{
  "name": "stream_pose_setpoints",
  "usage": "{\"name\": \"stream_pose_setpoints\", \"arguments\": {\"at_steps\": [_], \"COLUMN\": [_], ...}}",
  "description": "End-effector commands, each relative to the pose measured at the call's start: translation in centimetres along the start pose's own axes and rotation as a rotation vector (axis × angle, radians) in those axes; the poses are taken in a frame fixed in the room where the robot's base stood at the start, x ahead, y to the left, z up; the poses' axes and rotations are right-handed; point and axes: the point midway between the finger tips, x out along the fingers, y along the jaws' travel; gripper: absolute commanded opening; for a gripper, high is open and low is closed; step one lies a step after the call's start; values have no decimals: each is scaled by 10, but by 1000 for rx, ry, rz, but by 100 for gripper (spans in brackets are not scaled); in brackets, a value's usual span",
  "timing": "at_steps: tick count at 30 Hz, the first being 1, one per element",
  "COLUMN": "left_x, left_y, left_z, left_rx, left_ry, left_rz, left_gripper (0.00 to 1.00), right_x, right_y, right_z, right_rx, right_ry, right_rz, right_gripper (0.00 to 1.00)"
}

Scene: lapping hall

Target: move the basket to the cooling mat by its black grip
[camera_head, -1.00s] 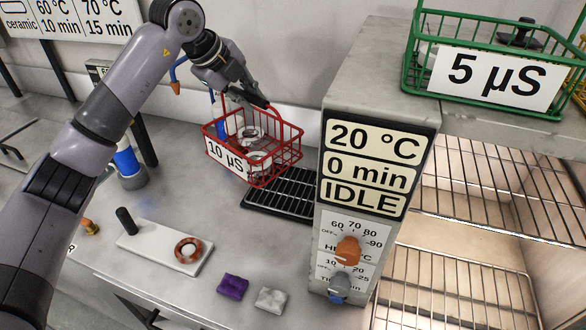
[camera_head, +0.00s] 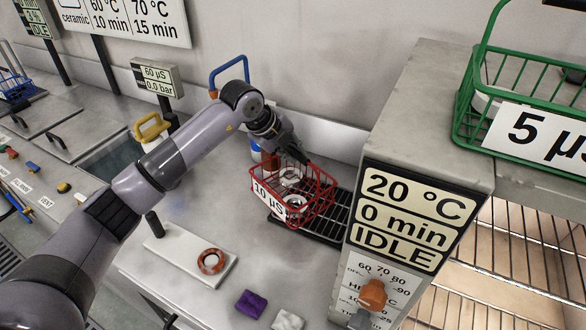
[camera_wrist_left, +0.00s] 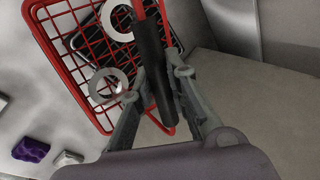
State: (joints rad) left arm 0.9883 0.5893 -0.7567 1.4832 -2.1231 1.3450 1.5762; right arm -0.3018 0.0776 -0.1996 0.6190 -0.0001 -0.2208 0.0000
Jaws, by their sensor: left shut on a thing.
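The red wire basket (camera_head: 318,207) has a "10 µS" label and holds white rings. My left gripper (camera_head: 303,160) is shut on its black grip, which shows clearly in the left wrist view (camera_wrist_left: 152,65) between the fingers. The black slatted cooling mat (camera_head: 338,215) lies on the bench beside the control box. The basket overlaps the mat's left part in the head view, and the mat (camera_wrist_left: 80,42) also shows through the basket wires in the wrist view. I cannot tell whether the basket touches the mat. My right gripper is not in view.
The control box (camera_head: 398,220) reads "20 °C, 0 min, IDLE" and stands close right of the mat. A green basket (camera_head: 465,120) sits on top at right. A white plate (camera_head: 185,262) with a brown ring, a purple block (camera_head: 250,303) and a pale block (camera_head: 287,320) lie in front.

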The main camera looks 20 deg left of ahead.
Motion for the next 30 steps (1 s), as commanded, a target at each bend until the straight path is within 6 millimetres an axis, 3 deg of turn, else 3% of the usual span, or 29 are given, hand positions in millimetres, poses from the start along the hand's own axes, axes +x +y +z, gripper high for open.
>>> {"name": "stream_pose_setpoints", "arguments": {"at_steps": [4,18,26,27,30], "left_x": [13,51,55,58,57], "left_y": [7,32,35,38,38], "left_z": [0,0,0,0,0], "left_rx": [2,1,2,1,1], "left_ry": [-1,-1,-1,0,0], "left_rz": [-8,-8,-9,0,-1], "left_gripper": [0,0,0,16,23], "right_x": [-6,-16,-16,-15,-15], "right_y": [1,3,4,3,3], "right_z": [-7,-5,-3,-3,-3], "right_rx": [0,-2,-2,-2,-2], "right_ry": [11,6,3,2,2], "right_rz": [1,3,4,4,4], "right_gripper": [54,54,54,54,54]}}
